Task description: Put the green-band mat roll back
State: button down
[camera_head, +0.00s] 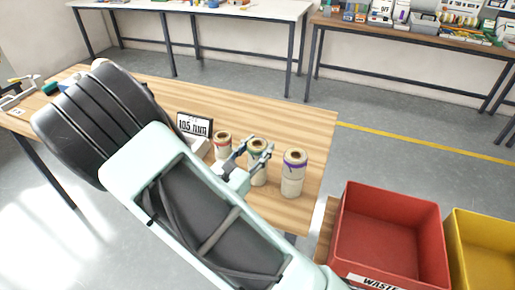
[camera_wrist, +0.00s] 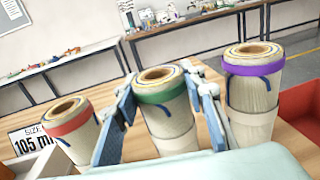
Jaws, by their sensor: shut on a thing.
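The green-band mat roll (camera_wrist: 170,105) stands upright in the middle of the wrist view, with a brown core and a green band near its top. It also shows in the head view (camera_head: 258,148), on or just above the wooden table. My gripper (camera_head: 254,152) is shut on it, with one finger on each side; in the wrist view my fingers (camera_wrist: 160,112) flank the roll. The red-band roll (camera_wrist: 77,130) stands to its left and the purple-band roll (camera_wrist: 252,90) to its right. The green-band roll's base is hidden.
A "105 mm" size sign (camera_head: 194,124) stands behind and left of the rolls. The wooden table's (camera_head: 300,115) right edge is close to the purple-band roll. A red waste bin (camera_head: 392,235) and a yellow bin (camera_head: 485,245) are at the lower right.

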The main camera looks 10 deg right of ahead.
jog(key=shift+f, duration=0.15)
jog(key=c, duration=1.2)
grip_release()
jog(key=shift+c, duration=0.2)
jog(key=shift+r, duration=0.2)
jog(key=v, duration=1.2)
jog(key=shift+f, duration=0.1)
